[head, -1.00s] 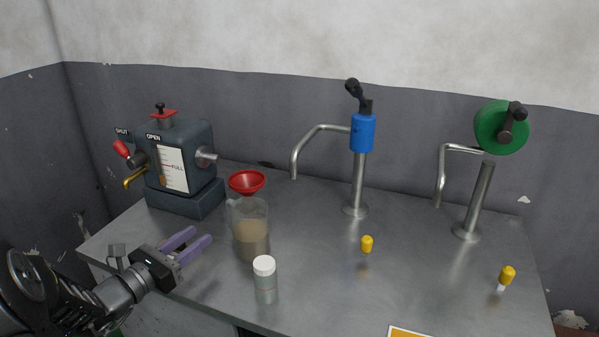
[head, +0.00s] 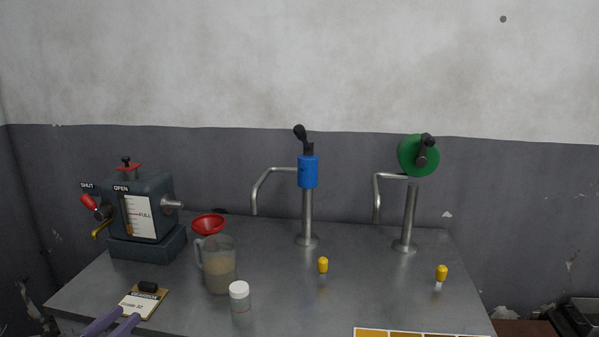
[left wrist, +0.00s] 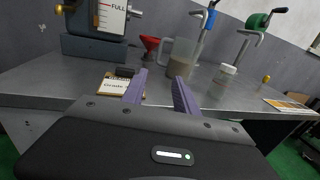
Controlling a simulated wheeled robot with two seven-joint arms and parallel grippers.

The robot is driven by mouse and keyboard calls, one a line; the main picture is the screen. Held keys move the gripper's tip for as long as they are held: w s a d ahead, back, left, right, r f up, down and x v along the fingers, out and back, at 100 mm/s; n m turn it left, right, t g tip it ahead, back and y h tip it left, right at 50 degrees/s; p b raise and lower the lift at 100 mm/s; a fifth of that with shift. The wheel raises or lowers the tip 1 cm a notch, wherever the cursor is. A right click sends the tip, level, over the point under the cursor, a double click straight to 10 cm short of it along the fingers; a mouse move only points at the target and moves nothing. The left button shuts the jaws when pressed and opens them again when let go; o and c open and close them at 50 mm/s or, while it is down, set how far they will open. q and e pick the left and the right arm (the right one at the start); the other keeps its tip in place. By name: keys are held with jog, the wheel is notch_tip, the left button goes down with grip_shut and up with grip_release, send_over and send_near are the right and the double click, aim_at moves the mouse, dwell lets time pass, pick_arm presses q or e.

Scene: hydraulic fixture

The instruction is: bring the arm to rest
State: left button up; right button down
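My left gripper (head: 116,322) shows only its purple fingers at the bottom left of the head view. In the left wrist view its two fingers (left wrist: 160,88) stand apart with nothing between them. It is in front of the bench (head: 280,275), near a small clipboard (head: 142,302). My right gripper is in neither view.
On the bench stand a dark hydraulic unit (head: 146,200), a jug of brown fluid (head: 218,268), a red funnel (head: 208,224), a white-capped bottle (head: 240,298), a blue-handled tap (head: 308,172), a green-wheeled tap (head: 416,156) and two yellow-capped pieces (head: 323,265).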

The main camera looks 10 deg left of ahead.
pick_arm(q)
jog(key=s+d+f+m+g, duration=0.4)
jog(key=f+g, duration=0.1)
jog(key=f, duration=0.5)
jog(key=s+d+f+m+g+p, duration=0.1)
jog(key=s+d+f+m+g, duration=0.3)
jog(key=f, duration=0.6)
jog(key=s+d+f+m+g, duration=0.3)
jog(key=s+f+m+g, duration=0.15)
jog(key=f, duration=0.55)
jog(key=d+f+m+g+p, duration=0.1)
jog(key=d+f+m, duration=0.2)
jog(key=d+m, duration=0.4)
jog(key=d+f+m+g+p, duration=0.1)
jog(key=d+f+m+p, duration=0.15)
jog(key=d+m, duration=0.5)
jog(key=s+d+m+g+h, duration=0.1)
jog(key=s+d+m, duration=0.4)
jog(key=d, duration=0.7)
jog(key=shift+s+d+f, duration=0.3)
jog(key=shift+s+d, duration=0.05)
jog(key=shift+s, duration=0.2)
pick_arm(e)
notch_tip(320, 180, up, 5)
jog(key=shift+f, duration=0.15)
pick_arm(q)
jog(key=shift+g, duration=0.25)
